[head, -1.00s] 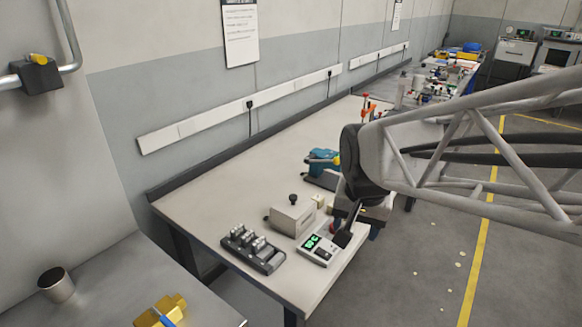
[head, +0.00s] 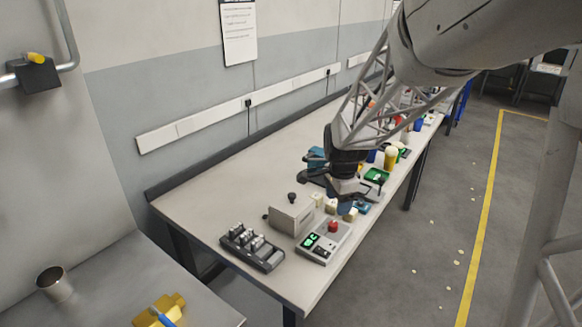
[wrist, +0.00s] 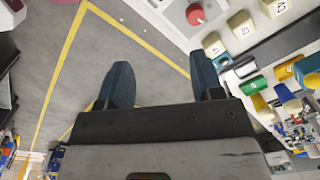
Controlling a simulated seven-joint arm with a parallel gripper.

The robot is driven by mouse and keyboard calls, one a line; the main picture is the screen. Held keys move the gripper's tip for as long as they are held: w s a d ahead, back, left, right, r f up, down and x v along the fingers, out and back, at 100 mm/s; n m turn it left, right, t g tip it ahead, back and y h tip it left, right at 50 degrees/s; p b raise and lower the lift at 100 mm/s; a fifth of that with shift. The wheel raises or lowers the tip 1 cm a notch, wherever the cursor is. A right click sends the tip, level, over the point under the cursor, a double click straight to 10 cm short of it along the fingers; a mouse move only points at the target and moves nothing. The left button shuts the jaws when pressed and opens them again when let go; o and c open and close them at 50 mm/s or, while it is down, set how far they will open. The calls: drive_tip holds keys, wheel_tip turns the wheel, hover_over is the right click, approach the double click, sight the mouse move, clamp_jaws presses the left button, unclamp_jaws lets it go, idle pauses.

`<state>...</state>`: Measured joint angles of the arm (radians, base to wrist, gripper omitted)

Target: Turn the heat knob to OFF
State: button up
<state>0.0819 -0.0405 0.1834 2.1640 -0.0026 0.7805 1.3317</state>
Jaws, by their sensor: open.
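The heat knob (head: 333,226) is a red knob on a flat grey control unit (head: 320,252) with a lit green display, near the front edge of the bench. The display is too small to read surely. The red knob also shows at the top of the wrist view (wrist: 195,14), with a pale pointer mark whose setting I cannot tell. My gripper (head: 346,204) is beyond the unit, apart from the knob. In the wrist view my gripper's two dark blue fingers (wrist: 160,82) are spread, with only grey floor and a yellow line showing between them.
Pale numbered cubes (wrist: 242,25) lie beside the unit. The bench's left part (head: 215,200) is clear.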

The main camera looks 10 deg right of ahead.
sight(333, 224)
drive_tip(key=w+f+m, duration=0.1)
drive_tip(key=w+f, duration=0.1)
drive_tip(key=w+d+f+m, duration=0.1)
drive_tip(key=w+f+m, duration=0.1)
drive_tip(key=w+f, duration=0.1)
drive_tip(key=w+d+f+m, duration=0.1)
drive_tip(key=w+f, duration=0.1)
drive_tip(key=f, duration=0.1)
drive_tip(key=shift+w+m+g, duration=0.25)
drive_tip(key=shift+m+g, duration=0.05)
drive_tip(key=shift+m, duration=0.1)
drive_tip(key=shift+f, duration=3.85)
drive_tip(key=shift+c, duration=0.4)
drive_tip(key=c, duration=0.8)
drive_tip(key=shift+c, duration=0.2)
